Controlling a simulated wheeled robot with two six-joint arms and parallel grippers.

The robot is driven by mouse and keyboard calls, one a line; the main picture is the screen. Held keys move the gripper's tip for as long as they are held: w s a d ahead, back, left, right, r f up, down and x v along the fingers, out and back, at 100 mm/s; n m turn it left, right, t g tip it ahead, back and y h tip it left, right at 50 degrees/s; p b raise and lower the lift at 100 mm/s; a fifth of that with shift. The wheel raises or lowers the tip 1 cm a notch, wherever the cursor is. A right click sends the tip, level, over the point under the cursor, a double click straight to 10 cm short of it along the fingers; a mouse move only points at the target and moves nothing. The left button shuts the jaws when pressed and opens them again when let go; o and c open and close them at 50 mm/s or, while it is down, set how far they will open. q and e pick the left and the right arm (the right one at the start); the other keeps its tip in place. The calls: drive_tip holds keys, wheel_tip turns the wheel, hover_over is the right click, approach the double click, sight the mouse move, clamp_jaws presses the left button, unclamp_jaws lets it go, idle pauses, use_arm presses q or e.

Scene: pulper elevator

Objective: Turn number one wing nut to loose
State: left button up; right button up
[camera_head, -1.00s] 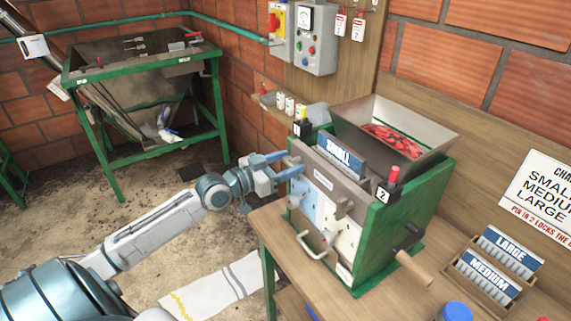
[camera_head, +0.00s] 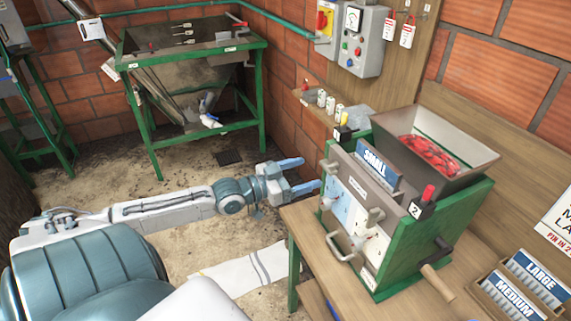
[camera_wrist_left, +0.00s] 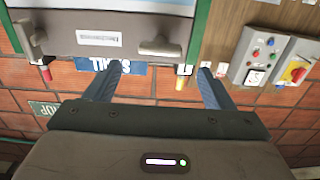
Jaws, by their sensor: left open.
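The pulper (camera_head: 455,230) is a green-framed machine with a grey front plate. Grey wing-shaped knobs stick out of that plate, one at its upper left (camera_head: 328,169) and one further right (camera_head: 375,216). My left gripper (camera_head: 310,174) is open and empty, just left of the upper left knob, with a small gap. In the left wrist view two wing nuts show, one (camera_wrist_left: 160,46) beyond and between my open fingertips, the other (camera_wrist_left: 29,38) at the left edge. My right gripper is not in view.
A blue "SMALL" plate (camera_head: 378,168) stands on the machine, below a hopper (camera_head: 450,125) of red cherries. A front handle (camera_head: 340,250) and a wooden-handled crank (camera_head: 437,283) stick out. "LARGE" and "MEDIUM" plates sit in a rack (camera_head: 495,290) on the bench.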

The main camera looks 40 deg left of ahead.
use_arm(q)
drive_tip(key=shift+p+v, duration=0.9)
drive_tip(key=shift+v, duration=1.45)
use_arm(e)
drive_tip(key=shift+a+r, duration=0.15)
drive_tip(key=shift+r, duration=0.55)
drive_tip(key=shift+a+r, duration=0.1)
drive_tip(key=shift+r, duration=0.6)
